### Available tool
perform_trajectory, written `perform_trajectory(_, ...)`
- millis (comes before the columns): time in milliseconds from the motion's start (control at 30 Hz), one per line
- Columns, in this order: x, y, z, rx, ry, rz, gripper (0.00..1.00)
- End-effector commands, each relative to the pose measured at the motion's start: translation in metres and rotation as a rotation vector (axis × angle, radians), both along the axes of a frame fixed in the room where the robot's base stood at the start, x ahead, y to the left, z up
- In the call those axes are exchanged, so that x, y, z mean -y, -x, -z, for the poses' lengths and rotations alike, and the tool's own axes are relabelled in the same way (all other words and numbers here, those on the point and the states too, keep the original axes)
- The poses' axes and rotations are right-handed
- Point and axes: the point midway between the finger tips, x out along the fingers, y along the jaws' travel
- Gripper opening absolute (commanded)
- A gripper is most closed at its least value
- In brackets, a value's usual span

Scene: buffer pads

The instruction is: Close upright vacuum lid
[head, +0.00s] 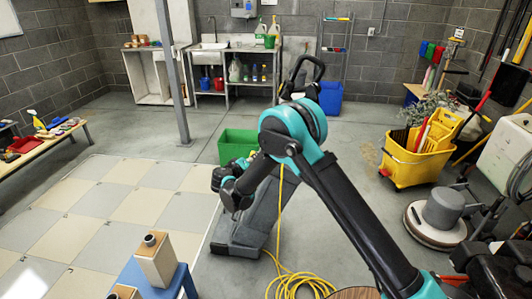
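The grey upright vacuum (240,235) stands on the floor in the middle of the head view, with a black loop handle (308,64) showing above my arm. My teal and black arm crosses in front of it and hides much of its body. The vacuum's lid cannot be made out behind the arm. My gripper (233,200) is dark and points down at the left side of the vacuum, in front of its lower body in the picture. Whether it touches the vacuum, and whether its fingers are open, cannot be told.
A yellow cord (290,283) lies coiled in front of the vacuum. A green bin (236,143) stands behind it. A blue stool (178,283) with containers is at the lower left. A yellow mop bucket (405,166) and floor machine (437,222) stand right. Tiled floor at left is clear.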

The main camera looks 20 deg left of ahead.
Motion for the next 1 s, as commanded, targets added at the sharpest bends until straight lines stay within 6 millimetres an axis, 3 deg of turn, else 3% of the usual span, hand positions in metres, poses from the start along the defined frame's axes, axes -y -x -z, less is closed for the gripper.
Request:
perform_trajectory(533, 0.009, -0.103, 0.025, 0.0, 0.0, 0.002, 0.31)
perform_trajectory(733, 0.009, -0.122, 0.03, -0.001, 0.0, 0.001, 0.31)
perform_trajectory(1000, 0.009, -0.127, 0.031, -0.001, -0.001, 0.001, 0.31)
